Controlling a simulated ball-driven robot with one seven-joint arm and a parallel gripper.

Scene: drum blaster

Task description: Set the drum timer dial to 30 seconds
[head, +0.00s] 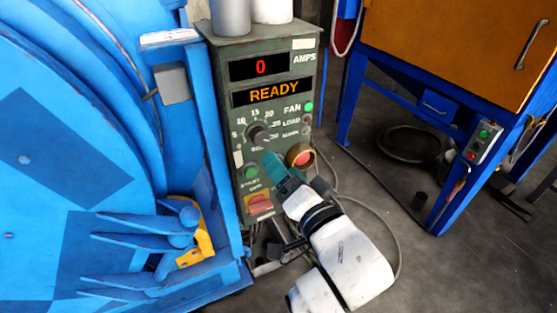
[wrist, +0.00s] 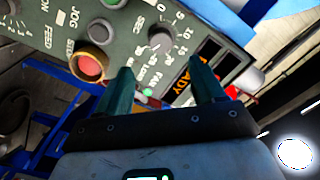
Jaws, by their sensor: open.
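The timer dial (head: 259,133) is a dark grey knob on the front of a grey-green control panel (head: 222,62). Its scale runs from 0 through 5, 10, 15, 20 and 25 around the knob, with SEC below. I cannot tell which mark it points to. In the wrist view the dial (wrist: 161,39) lies just beyond the gap between my fingertips. My gripper (head: 271,160) has teal fingers and sits in front of the panel, just below the dial and apart from it. In the wrist view my gripper (wrist: 160,70) is open and empty.
A red button (head: 299,156) sits right of my fingers, with a green button (head: 251,172) and a red switch (head: 259,204) below left. The displays read 0 and READY. A blue drum machine (head: 80,150) stands left, an orange-and-blue cabinet (head: 455,45) right. Cables lie on the floor.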

